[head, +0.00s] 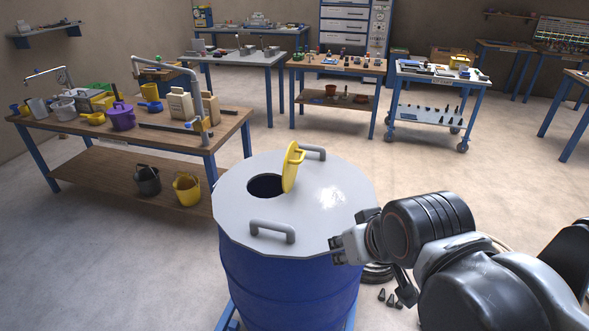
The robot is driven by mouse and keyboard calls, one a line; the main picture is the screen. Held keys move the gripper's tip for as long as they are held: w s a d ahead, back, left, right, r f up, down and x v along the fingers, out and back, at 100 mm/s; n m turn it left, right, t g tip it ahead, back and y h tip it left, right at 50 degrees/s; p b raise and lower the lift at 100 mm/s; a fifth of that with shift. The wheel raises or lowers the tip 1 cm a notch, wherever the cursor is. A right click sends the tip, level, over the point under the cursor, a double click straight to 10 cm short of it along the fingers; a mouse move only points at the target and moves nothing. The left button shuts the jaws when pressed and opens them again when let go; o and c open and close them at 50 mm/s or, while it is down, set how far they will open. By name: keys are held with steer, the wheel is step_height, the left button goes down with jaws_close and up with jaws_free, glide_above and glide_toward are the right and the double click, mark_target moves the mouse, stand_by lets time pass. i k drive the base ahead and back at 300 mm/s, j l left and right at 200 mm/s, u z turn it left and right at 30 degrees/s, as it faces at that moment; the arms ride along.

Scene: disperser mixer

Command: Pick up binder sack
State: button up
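A beige, block-shaped container that may be the binder sack (180,107) stands upright at the right part of the wooden workbench (228,118) at left. A tan item (207,110) stands just right of it, partly behind a grey post, so I cannot tell for certain which is the sack. My gripper (338,248) is at the right edge of the blue drum, near its lid, far from the bench. It is small and seen from the side, so its opening is unclear. No sack shows at it.
The blue drum (285,285) with a grey lid (335,195), two handles and a raised yellow hatch (292,166) stands between my gripper and the workbench. Pitchers, buckets and a purple can (121,117) crowd the bench. Open floor lies behind the drum.

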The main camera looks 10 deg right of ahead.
mark_target(211, 103)
steer(key=i+j+u, duration=0.25)
steer(key=j+u, duration=0.15)
steer(key=i+j+u, duration=1)
steer(key=i, duration=0.25)
steer(key=i+j+u, duration=0.15)
steer(key=i+u, duration=0.15)
steer(key=i, duration=0.2)
